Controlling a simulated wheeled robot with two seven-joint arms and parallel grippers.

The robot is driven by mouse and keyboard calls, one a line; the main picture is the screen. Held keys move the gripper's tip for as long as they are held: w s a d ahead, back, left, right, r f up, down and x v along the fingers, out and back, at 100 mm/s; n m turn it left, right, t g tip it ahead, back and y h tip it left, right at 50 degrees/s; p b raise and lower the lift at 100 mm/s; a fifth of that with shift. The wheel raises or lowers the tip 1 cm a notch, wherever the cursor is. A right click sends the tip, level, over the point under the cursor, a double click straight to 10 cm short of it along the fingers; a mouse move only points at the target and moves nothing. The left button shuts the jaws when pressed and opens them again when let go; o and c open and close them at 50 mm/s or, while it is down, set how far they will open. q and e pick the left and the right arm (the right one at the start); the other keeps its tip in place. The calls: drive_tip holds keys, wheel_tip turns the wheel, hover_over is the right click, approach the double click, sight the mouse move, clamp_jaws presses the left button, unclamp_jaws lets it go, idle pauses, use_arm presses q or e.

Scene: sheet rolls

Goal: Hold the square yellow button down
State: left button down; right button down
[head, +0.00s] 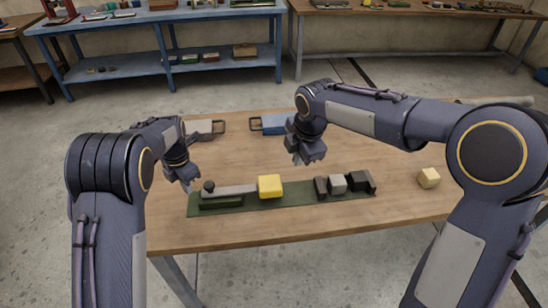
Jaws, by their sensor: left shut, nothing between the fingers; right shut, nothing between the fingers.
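The square yellow button (270,186) sits near the middle of a dark green base strip (300,203) on the wooden table. Nothing touches its top. My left gripper (188,187) is shut and empty, above the table just left of the strip's left end. My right gripper (309,159) is shut and empty, above the table behind the strip and to the right of the yellow button. On the strip, a grey lever with a dark knob (208,186) lies left of the button.
Dark and grey blocks (338,184) stand on the strip's right part. A loose pale yellow cube (428,178) lies on the table (240,145) at right. A blue tray-like object (270,124) and a dark handled one (205,131) lie at the back. Workbenches stand beyond.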

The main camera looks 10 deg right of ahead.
sight(274, 185)
drive_tip(key=w+a+f+n, duration=0.1)
drive_tip(key=f, duration=0.1)
drive_tip(key=w+a+f+n, duration=0.2)
drive_tip(key=f, duration=0.1)
drive_tip(key=w+a+f+n, duration=0.2)
drive_tip(key=f, duration=0.1)
drive_tip(key=shift+w+a+f+h, duration=0.1)
drive_tip(key=shift+a+f+h, duration=0.1)
drive_tip(key=shift+h, duration=0.2)
drive_tip(key=shift+f, duration=0.4)
idle(1.1)
drive_tip(key=shift+f, duration=3.25)
use_arm(q)
drive_tip(key=shift+d, duration=0.1)
use_arm(e)
drive_tip(key=shift+s, duration=0.2)
